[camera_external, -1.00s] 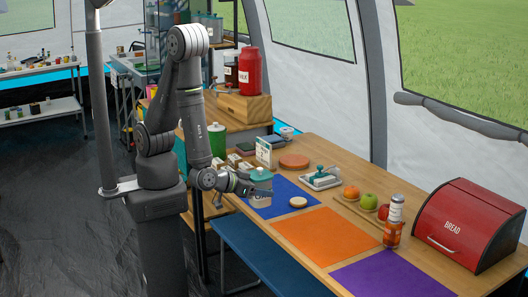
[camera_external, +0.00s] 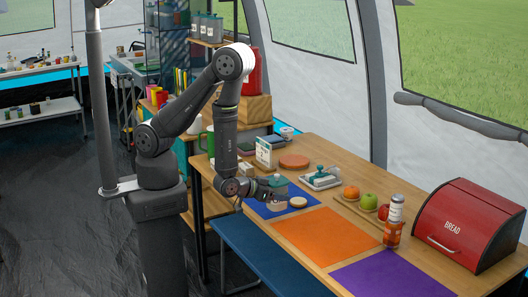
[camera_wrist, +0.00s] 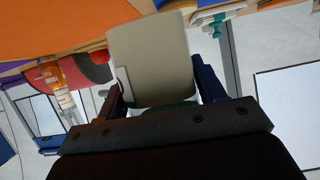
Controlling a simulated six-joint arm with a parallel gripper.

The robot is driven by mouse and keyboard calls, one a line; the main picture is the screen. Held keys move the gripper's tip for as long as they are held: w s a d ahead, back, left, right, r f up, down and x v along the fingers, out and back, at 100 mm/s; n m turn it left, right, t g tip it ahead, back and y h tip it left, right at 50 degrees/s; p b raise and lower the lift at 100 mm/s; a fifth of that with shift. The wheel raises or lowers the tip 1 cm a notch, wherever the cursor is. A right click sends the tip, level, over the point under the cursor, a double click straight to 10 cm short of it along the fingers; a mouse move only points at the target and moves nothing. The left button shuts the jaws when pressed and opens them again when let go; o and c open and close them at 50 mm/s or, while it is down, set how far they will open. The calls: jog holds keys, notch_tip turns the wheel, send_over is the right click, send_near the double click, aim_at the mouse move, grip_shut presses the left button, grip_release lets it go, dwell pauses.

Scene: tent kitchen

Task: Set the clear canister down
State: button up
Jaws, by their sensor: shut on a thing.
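The clear canister (camera_external: 278,188) has a teal lid and shows partly behind my gripper in the external view. My gripper (camera_external: 270,194) is shut on it, at the blue mat (camera_external: 262,207) on the wooden table. In the wrist view the canister (camera_wrist: 150,60) is a pale, beige-looking body between the two fingers of my gripper (camera_wrist: 160,92), with a bit of teal at its lower end in the picture. Its base is hidden in the external view, so I cannot tell whether it touches the mat.
A butter dish (camera_external: 320,179) stands behind. An orange mat (camera_external: 325,236) and a purple mat (camera_external: 392,274) are bare. A bottle (camera_external: 395,222), fruit and a red bread box (camera_external: 468,225) stand right.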

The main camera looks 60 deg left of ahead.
aim_at(276, 203)
jog(key=shift+f, duration=2)
jog(key=shift+f, duration=0.15)
jog(key=o, duration=1.3)
jog(key=shift+s+r, duration=0.2)
jog(key=shift+r, duration=0.05)
jog(key=v, duration=1.1)
jog(key=shift+s, duration=0.25)
